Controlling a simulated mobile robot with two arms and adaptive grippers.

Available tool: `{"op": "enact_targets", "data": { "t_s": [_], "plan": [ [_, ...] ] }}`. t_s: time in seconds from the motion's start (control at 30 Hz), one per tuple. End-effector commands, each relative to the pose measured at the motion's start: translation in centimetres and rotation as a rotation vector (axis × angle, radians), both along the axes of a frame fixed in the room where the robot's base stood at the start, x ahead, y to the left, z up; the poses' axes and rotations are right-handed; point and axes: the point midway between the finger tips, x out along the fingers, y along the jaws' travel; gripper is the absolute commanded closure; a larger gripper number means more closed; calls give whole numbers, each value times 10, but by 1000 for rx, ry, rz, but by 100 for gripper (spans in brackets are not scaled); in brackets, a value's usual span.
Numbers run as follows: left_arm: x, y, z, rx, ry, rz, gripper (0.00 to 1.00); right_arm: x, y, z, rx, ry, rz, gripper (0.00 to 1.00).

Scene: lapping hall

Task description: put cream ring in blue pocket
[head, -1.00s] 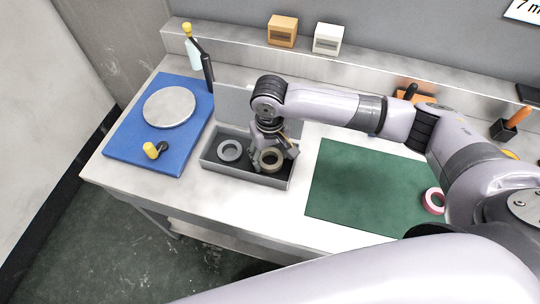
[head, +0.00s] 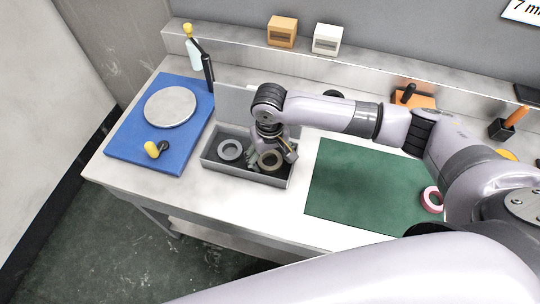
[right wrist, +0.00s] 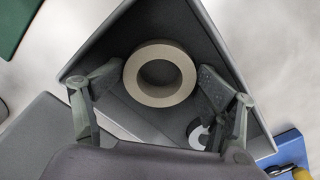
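The cream ring (head: 270,160) lies flat in the right part of an open grey case (head: 244,177). It shows large in the right wrist view (right wrist: 137,84), near a corner of the case. My right gripper (head: 267,150) is over the ring and points down into the case. In the right wrist view its two fingers are spread on either side of the ring, with a gap at least at the right finger. I cannot make out a blue pocket; a blue mat (head: 126,150) lies at the left. My left gripper is out of view.
A grey ring (head: 230,149) lies in the case's left part. The blue mat holds a grey disc (head: 170,107) and a yellow-ended tool (head: 152,150). A green mat (head: 350,185) with a pink ring (head: 432,200) is at the right. A ledge runs behind.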

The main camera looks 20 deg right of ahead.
Motion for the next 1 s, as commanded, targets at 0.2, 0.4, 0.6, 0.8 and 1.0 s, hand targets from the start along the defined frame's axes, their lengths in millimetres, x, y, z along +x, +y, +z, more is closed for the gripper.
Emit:
{"op": "enact_targets", "data": {
  "t_s": [0.2, 0.4, 0.6, 0.8, 1.0],
  "plan": [
    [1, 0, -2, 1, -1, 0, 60, -7, 0, -7, -3, 18, 2, 22],
    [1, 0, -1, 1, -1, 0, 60, -6, 0, -5, -3, 15, 3, 22],
    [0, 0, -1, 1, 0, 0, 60, -5, 0, -4, -2, 14, 3, 22],
    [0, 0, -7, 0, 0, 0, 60, -3, 0, 9, 0, 6, 4, 22],
    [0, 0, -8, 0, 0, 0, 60, -3, 1, 51, 2, 5, 3, 22]
  ]
}}
